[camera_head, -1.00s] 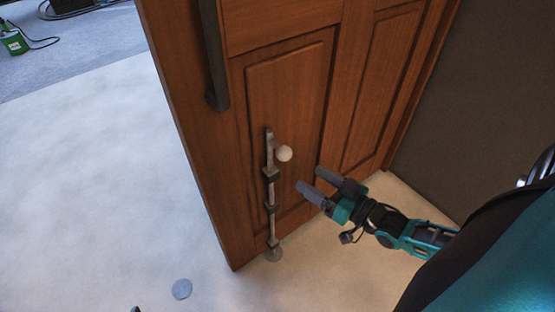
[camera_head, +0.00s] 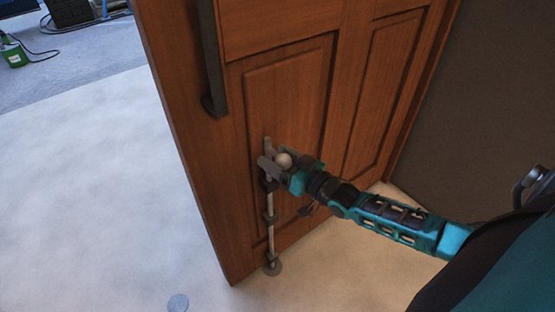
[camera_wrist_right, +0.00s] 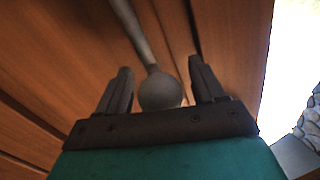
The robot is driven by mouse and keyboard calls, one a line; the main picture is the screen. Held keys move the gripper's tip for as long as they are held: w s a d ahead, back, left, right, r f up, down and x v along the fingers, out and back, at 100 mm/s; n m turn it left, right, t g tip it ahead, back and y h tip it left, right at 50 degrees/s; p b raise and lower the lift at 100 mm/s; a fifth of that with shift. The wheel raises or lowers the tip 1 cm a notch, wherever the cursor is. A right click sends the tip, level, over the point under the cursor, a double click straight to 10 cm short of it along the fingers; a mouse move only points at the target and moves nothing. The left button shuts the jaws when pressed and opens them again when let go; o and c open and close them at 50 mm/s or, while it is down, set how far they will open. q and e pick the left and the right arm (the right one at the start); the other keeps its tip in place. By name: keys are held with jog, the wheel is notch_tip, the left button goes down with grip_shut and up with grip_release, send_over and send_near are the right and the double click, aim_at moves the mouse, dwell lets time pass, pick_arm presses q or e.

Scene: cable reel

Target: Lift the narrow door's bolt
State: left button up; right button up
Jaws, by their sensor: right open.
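The narrow wooden door (camera_head: 290,110) stands in the middle of the head view. Its metal bolt (camera_head: 270,235) runs upright along the lower part of the door, through dark brackets, down to a round plate at the floor. The bolt's round pale knob (camera_head: 284,160) sits near its top. My right gripper (camera_head: 274,163) is open at the knob. In the right wrist view the knob (camera_wrist_right: 160,92) lies between the two open fingers of the right gripper (camera_wrist_right: 160,85), with gaps on both sides. My left gripper is not in view.
A dark vertical handle (camera_head: 211,60) is on the door above and left of the bolt. A dark grey wall (camera_head: 485,110) stands to the right.

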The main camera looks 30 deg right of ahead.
jog(key=shift+w, duration=0.1)
jog(key=shift+c, duration=0.3)
grip_shut()
dwell(0.4)
